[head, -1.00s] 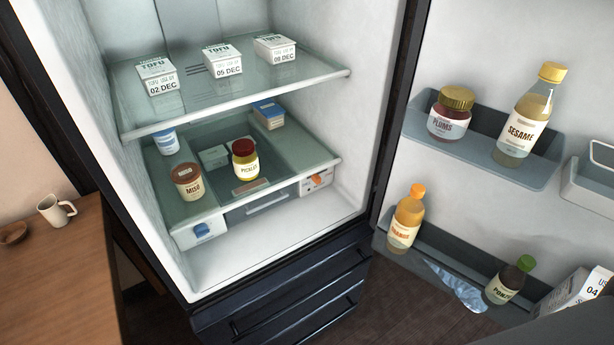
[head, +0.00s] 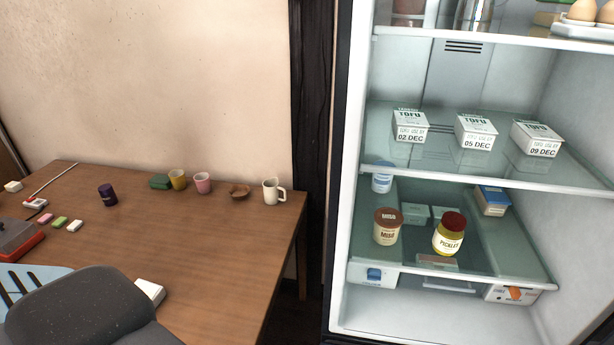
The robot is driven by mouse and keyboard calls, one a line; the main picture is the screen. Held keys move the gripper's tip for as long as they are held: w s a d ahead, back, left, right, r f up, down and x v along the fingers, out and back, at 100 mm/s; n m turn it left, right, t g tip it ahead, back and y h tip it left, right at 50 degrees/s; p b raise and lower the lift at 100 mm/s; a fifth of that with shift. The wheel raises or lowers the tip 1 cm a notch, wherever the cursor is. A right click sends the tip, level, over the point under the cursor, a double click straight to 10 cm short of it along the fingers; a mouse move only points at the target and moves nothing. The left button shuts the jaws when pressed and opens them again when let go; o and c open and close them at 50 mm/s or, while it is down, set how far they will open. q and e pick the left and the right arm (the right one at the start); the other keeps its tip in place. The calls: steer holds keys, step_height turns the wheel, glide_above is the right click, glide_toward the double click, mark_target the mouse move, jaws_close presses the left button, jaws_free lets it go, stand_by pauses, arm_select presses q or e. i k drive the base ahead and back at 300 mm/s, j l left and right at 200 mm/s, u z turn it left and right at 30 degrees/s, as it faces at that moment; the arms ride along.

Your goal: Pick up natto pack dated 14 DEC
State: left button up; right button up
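No pack with a readable 14 DEC date shows. Three white tofu packs stand on the fridge's middle shelf, dated 02 DEC (head: 410,127), 05 DEC (head: 475,132) and 09 DEC (head: 537,139). Below, pale flat packs (head: 415,213) lie behind the jars; I cannot read any date on them. A plain white block (head: 150,291) lies on the table at the left. Neither of my grippers is in view.
A miso tub (head: 387,226) and a pickles jar (head: 449,234) stand at the front of the lower glass shelf. The wooden table (head: 215,255) holds a white mug (head: 273,192), cups and small items. A dark grey rounded shape (head: 85,312) blocks its front.

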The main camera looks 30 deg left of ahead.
mark_target(156, 293)
steer(key=u, duration=2.3)
steer(key=i+j, duration=0.1)
steer(key=j, duration=0.35)
steer(key=i+j, duration=0.1)
steer(key=j, duration=0.35)
steer(key=i+j, duration=0.1)
steer(key=j, duration=0.35)
steer(key=i+j, duration=0.1)
steer(key=j, duration=0.35)
steer(key=j+z, duration=0.15)
steer(key=z, duration=1.4)
steer(key=i+j, duration=0.05)
